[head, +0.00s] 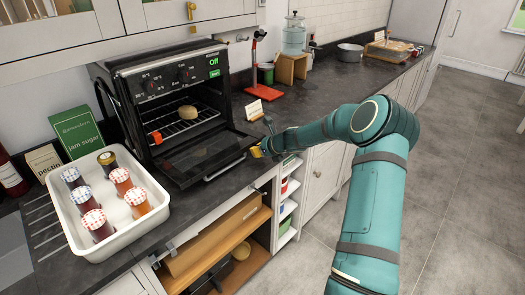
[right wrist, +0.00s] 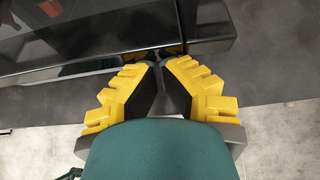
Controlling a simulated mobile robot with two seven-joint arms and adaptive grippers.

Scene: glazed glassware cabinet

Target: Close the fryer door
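The fryer (head: 170,95) is a black countertop oven with dials and a green "Off" display. Its door (head: 205,158) hangs down, open, to about level, with a bar handle on its outer edge. A round brown item (head: 188,112) sits on the rack inside. My right gripper (head: 257,151) is at the door's outer right corner. In the right wrist view the yellow fingertips (right wrist: 160,62) are close together, a narrow dark gap between them, beside the dark door edge (right wrist: 80,68). I cannot tell whether they touch or grip it. My left gripper is not in view.
A white tray (head: 75,222) of several jars stands left of the door. A small card (head: 254,109), a red stand (head: 252,85) and a wooden riser (head: 291,68) are right of the fryer. Open shelves (head: 220,250) lie below the counter. The floor (head: 460,200) at right is clear.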

